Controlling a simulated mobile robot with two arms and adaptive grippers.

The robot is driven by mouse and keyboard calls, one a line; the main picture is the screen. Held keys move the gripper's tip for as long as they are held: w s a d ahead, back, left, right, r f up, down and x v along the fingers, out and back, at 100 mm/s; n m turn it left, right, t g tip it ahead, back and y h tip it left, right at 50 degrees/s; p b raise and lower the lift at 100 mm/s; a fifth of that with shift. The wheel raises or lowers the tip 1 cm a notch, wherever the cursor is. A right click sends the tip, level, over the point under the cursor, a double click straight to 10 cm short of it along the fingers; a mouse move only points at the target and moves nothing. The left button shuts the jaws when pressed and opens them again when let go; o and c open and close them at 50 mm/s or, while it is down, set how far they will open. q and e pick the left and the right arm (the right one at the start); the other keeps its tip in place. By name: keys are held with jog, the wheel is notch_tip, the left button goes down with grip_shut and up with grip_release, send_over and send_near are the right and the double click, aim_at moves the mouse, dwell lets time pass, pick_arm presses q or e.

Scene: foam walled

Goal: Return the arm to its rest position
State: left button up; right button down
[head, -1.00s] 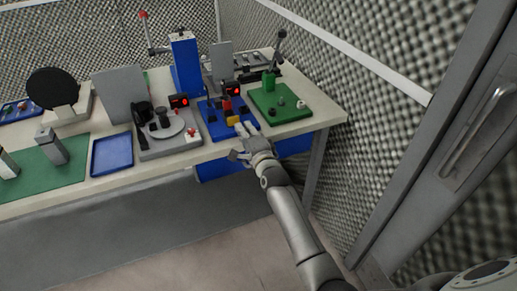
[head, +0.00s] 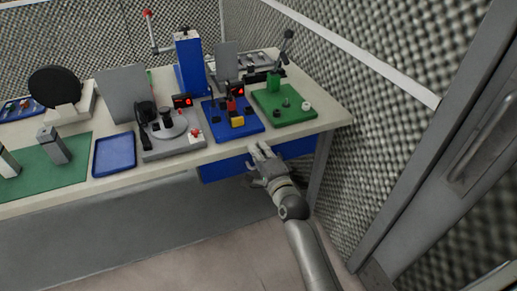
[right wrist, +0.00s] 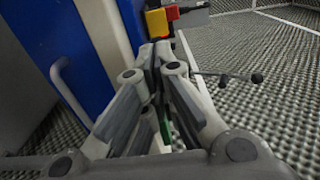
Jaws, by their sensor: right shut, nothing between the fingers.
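My right gripper (head: 260,150) is in front of the bench's front edge in the head view, near the blue drawer unit under the top. Its fingers are shut and empty, and they also show in the right wrist view (right wrist: 157,55). My right arm comes in from the lower right. The yellow block (head: 237,121) stands on the blue base plate (head: 215,128), apart from the gripper. In the right wrist view the yellow block (right wrist: 156,22) and a red part (right wrist: 172,12) show beyond the fingertips. My left gripper is not in view.
The bench top (head: 325,118) holds a green fixture plate (head: 290,118), a grey turntable station (head: 165,150) and a blue tray (head: 114,155). The blue drawer unit (head: 215,171) hangs below the bench. Foam walls and a door frame stand at right. The floor before the bench is clear.

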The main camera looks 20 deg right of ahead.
dwell(0.7)
jog(key=s+a+f+n+g, duration=0.1)
jog(key=s+f+n+g, duration=0.3)
jog(key=f, duration=0.8)
jog(key=s+a+f+n+g, duration=0.1)
jog(key=s+f+n+g, duration=0.15)
jog(key=s+f, duration=0.7)
jog(key=s+a+f+n+g, duration=0.1)
jog(key=s+f+n+g, duration=0.15)
jog(key=f, duration=1.15)
jog(key=s+d+f+n+g, duration=0.2)
jog(key=s+f, duration=0.4)
jog(key=s, duration=0.6)
jog(key=s+d+f+n+g, duration=0.2)
jog(key=s+f+n, duration=0.3)
jog(key=s, duration=0.8)
jog(key=s+d+f+n+g, duration=0.2)
jog(key=s+f+n+g, duration=0.2)
jog(key=s+f, duration=0.4)
jog(key=s, duration=0.5)
jog(key=shift+f+h, duration=0.25)
jog(key=shift+h, duration=0.05)
jog(key=shift+w, duration=0.1)
